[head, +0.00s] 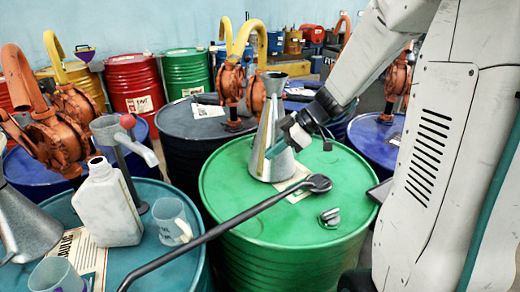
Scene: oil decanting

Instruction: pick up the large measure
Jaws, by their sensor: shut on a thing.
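The large measure (267,120), a tall grey metal cone with a narrow neck, is upright over the green drum (318,212). Its base appears to rest on the lid, at the edge of a paper label, but I cannot tell for sure. My gripper (284,139) comes in from the upper right and is shut on the measure's sloping side. The fingers hide part of that side.
A long dark bar (240,219) crosses in front of the measure. A bung cap (330,217) sits on the green lid. A white jug (108,207), a mug (172,221) and another metal cone (24,226) stand at left. Orange pumps (64,127) rise behind.

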